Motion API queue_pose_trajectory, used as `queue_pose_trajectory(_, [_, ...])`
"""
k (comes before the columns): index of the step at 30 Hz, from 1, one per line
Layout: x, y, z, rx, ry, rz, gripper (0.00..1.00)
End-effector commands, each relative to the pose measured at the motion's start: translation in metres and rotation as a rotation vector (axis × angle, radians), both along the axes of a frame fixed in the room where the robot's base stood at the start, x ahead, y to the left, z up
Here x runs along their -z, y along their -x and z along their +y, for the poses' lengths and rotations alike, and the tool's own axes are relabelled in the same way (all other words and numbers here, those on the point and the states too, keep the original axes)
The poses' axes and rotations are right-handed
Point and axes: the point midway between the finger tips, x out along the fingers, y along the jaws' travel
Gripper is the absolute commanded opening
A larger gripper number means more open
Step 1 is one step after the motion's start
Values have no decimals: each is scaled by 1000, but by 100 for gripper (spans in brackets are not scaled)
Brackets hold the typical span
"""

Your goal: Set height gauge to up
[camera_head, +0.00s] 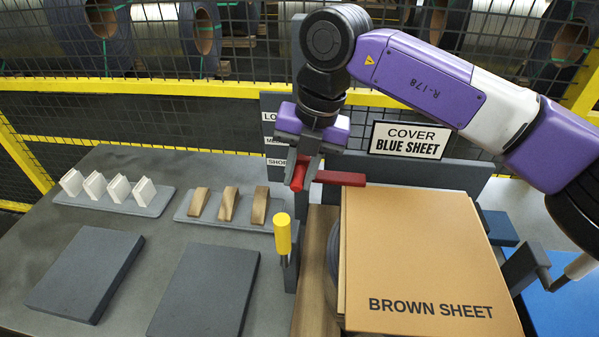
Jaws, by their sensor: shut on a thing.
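My gripper (300,168) points down and is shut on a red bar (342,178), seemingly the height gauge's handle or pointer. The bar reaches out to the right of the fingers, over the far left corner of the brown sheet. A grey label plate (270,108) stands just left of and behind the gripper. Its labels read "LO…", "ME…" and "SHO…", partly covered by my gripper. The red bar is beside the lowest label, a little below it. A dark upright post (299,60) rises behind my gripper. How the bar joins it is hidden.
A brown sheet (420,240) lies on a stack at right. A yellow-handled lever (283,235) stands left of it. A sign (409,140) reads "COVER BLUE SHEET". White blocks (107,189), wooden wedges (229,204) and two dark slabs (85,273) sit on the left table.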

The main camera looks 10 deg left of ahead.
Motion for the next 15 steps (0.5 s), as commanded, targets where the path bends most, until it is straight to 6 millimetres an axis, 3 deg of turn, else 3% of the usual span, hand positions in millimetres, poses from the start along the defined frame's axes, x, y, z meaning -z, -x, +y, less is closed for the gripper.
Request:
queue_pose_trajectory(11, [-1,-1,0,0,-1,-2,0])
queue_pose_trajectory(15, [-10,-1,0,1,-1,-3,0])
